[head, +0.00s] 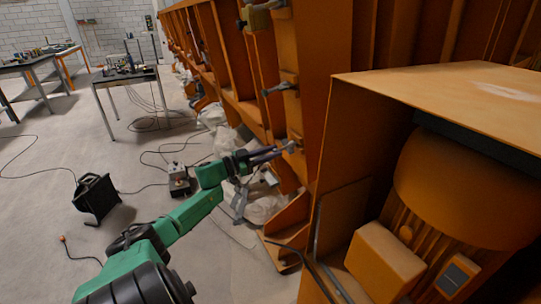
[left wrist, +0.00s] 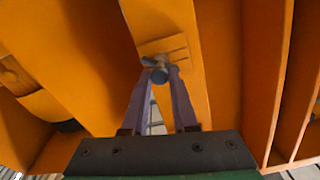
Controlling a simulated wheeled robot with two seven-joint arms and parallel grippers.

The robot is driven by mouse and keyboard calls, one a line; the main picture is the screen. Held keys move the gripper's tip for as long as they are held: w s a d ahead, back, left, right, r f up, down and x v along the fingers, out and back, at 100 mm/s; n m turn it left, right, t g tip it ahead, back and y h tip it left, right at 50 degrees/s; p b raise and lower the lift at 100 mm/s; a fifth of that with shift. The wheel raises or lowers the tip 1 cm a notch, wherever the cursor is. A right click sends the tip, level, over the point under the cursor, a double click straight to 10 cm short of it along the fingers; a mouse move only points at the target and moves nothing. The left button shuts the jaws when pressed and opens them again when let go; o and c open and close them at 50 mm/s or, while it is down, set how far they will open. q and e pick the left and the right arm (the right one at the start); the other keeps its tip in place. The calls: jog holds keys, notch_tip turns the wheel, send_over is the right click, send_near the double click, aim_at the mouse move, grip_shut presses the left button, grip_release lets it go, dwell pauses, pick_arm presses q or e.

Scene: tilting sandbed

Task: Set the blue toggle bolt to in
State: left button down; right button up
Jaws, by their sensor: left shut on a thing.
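The blue-grey toggle bolt (left wrist: 159,75) sits on a raised orange block on an orange upright in the left wrist view. Its round end faces the camera and lies between the tips of my left gripper (left wrist: 160,84). The two purple fingers are closed in on the bolt's sides. In the head view my left gripper (head: 276,154) reaches right to the orange frame, and the bolt (head: 291,147) shows small at its tips. Whether the bolt is in or out is hard to tell. My right gripper is not in view.
Another grey toggle (head: 280,88) sits higher on the orange frame (head: 337,60). A large orange housing (head: 440,85) stands close at the right. A control box (head: 178,180), a black stand (head: 95,195) and cables lie on the floor. Tables (head: 125,75) stand further back.

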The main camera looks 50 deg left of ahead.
pick_arm(q)
jog(key=c, duration=0.9)
grip_release()
jog(key=shift+o, duration=0.5)
jog(key=shift+w+f, duration=0.15)
jog(key=shift+w, duration=0.1)
jog(key=shift+s, duration=0.1)
jog(key=v, duration=1.4)
jog(key=shift+s+p, duration=0.25)
jog(key=shift+p, duration=0.15)
jog(key=shift+a, duration=0.1)
